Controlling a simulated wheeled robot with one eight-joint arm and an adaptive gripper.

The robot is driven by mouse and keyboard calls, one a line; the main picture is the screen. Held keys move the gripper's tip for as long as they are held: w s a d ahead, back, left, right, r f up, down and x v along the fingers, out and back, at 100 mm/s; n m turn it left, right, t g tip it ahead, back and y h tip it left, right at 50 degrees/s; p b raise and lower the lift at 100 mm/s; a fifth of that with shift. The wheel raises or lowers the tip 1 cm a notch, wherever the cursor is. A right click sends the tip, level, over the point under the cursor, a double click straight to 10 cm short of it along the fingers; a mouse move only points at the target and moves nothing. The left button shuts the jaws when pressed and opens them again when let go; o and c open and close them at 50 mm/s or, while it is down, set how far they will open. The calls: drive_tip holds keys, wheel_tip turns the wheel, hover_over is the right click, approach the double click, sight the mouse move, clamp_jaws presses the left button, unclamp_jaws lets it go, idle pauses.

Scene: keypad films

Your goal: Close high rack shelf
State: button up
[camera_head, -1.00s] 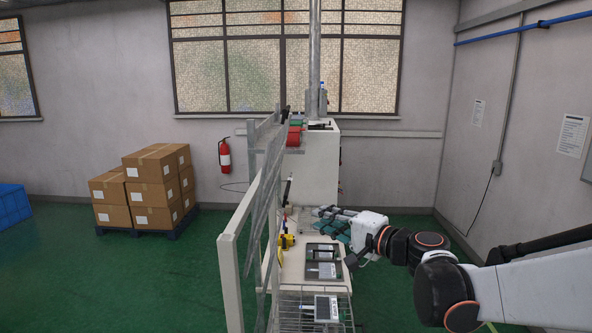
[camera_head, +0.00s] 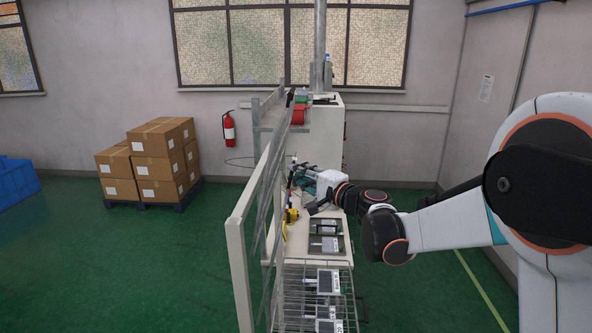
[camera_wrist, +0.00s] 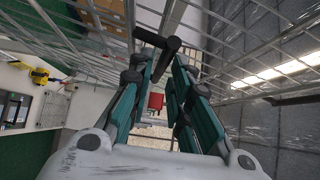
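The rack's metal lattice frame (camera_head: 271,170) stands upright, nearly edge-on, left of the work table. Lower wire shelves (camera_head: 330,267) hold flat dark and white panels. My gripper (camera_head: 304,176) is at the far end of the table, beside the lattice; its tips are hard to make out there. In the wrist view, the two teal fingers of my gripper (camera_wrist: 160,68) stand apart, with a visible gap. A black bar-like handle (camera_wrist: 157,40) lies at and between the fingertips; I cannot tell whether they touch it. Wire grid (camera_wrist: 232,42) surrounds the fingers.
The work table (camera_head: 300,248) carries dark trays (camera_head: 326,243) and a yellow tool (camera_head: 291,214). A white cabinet (camera_head: 325,140) stands behind. Boxes (camera_head: 158,165) on a pallet and a fire extinguisher (camera_head: 229,129) are left.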

drive_tip(key=shift+x, duration=0.9)
clamp_jaws()
